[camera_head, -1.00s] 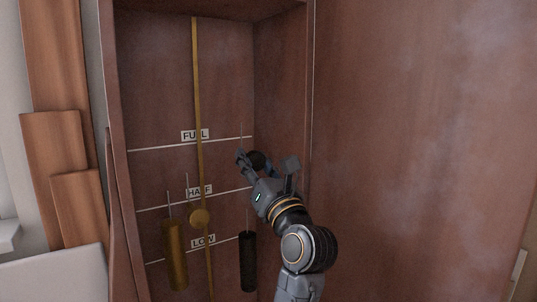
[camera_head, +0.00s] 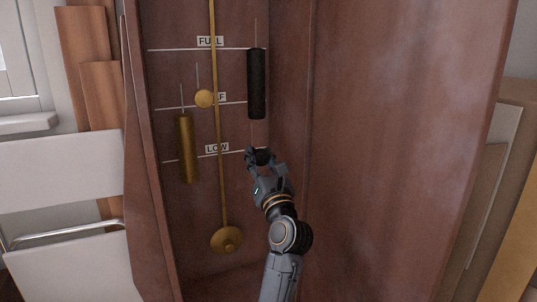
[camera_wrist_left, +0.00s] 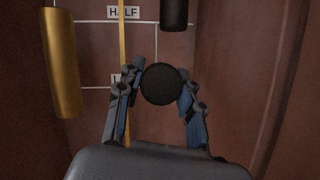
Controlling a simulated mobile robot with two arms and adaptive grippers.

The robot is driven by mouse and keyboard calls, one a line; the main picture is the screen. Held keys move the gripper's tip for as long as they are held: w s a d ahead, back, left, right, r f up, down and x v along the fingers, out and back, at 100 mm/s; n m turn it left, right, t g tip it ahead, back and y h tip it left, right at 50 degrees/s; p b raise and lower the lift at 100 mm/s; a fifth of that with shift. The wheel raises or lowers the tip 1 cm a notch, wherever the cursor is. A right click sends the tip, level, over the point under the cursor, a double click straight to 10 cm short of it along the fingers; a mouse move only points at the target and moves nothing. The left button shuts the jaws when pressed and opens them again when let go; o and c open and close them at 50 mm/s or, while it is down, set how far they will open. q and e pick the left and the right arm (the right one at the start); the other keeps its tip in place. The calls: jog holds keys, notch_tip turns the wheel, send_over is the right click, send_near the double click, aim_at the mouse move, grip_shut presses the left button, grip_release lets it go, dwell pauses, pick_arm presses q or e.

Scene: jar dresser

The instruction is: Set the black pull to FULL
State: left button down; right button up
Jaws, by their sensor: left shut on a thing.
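The black pull (camera_head: 261,157) is a dark ball at about the LOW line in the head view; it also shows in the left wrist view (camera_wrist_left: 162,85). My left gripper (camera_head: 264,163) is shut on it, a finger on each side. The black weight (camera_head: 257,84) hangs above, its top at about the FULL line (camera_head: 232,49) and its bottom below the HALF line. The wrist view shows only its lower end (camera_wrist_left: 174,14). My right gripper is not in view.
A brass weight (camera_head: 187,148) and a brass ball (camera_head: 205,98) hang left of the black weight. A pendulum rod (camera_head: 219,130) with a round bob (camera_head: 226,240) hangs in the middle. The case's right wall (camera_head: 288,100) is close beside my left gripper.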

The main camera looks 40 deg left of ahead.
aim_at(262, 164)
pick_arm(q)
jog(key=shift+f, duration=0.35)
jog(key=c, duration=1.3)
grip_release()
jog(key=shift+f, duration=0.1)
jog(key=o, duration=0.5)
jog(key=shift+w+a, duration=0.1)
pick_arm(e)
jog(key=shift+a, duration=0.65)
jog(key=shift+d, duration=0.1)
pick_arm(q)
jog(key=v, duration=0.7)
jog(key=shift+d, duration=0.25)
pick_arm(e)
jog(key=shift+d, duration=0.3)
